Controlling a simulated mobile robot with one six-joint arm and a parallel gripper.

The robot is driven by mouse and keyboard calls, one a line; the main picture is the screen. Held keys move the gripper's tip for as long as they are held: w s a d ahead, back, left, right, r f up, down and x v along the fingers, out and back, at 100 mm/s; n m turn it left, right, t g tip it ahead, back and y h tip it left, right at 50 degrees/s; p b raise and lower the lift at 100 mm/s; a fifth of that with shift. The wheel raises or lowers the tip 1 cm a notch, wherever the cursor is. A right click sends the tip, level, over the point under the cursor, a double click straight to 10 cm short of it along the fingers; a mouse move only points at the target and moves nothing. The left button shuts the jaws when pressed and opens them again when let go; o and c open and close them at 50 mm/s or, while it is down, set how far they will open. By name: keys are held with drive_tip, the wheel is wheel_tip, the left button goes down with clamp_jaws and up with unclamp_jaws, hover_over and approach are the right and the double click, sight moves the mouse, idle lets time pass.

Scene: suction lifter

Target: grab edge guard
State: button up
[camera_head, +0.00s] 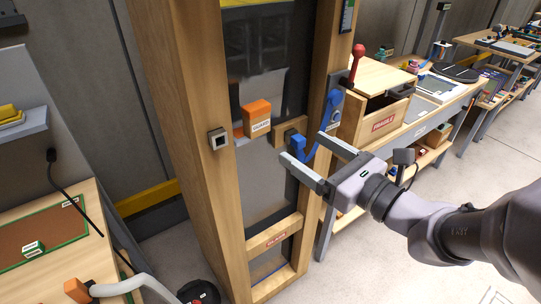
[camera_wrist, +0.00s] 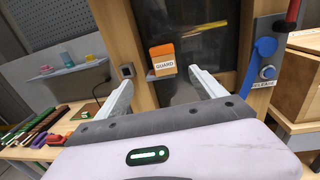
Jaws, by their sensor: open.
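The edge guard is an orange block with a white label reading GUARD (camera_head: 257,114). It sits on a small ledge at the glass panel inside the wooden frame. It also shows in the wrist view (camera_wrist: 162,52), beyond the fingertips and roughly centred between them. My gripper (camera_head: 308,151) is open and empty, to the right of and below the guard in the head view. In the wrist view its two fingers (camera_wrist: 160,78) reach toward the frame, apart from the guard. The guard's back is hidden.
The wooden frame (camera_head: 203,110) has a square black-and-grey fitting (camera_head: 218,139). A blue part (camera_head: 330,108) and a red-knobbed lever (camera_head: 356,62) are at the right post. A wooden box (camera_head: 380,124) stands on the bench at right. A board table (camera_head: 40,235) is at left.

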sight(261, 114)
drive_tip(key=p+x, duration=1.1)
drive_tip(key=shift+w+d+r, duration=0.15)
drive_tip(key=shift+w, duration=0.3)
drive_tip(key=x, duration=0.6)
drive_tip(key=shift+w+r, duration=0.1)
drive_tip(key=shift+r, duration=0.3)
drive_tip(key=shift+d, duration=0.1)
drive_tip(key=c, duration=1.4)
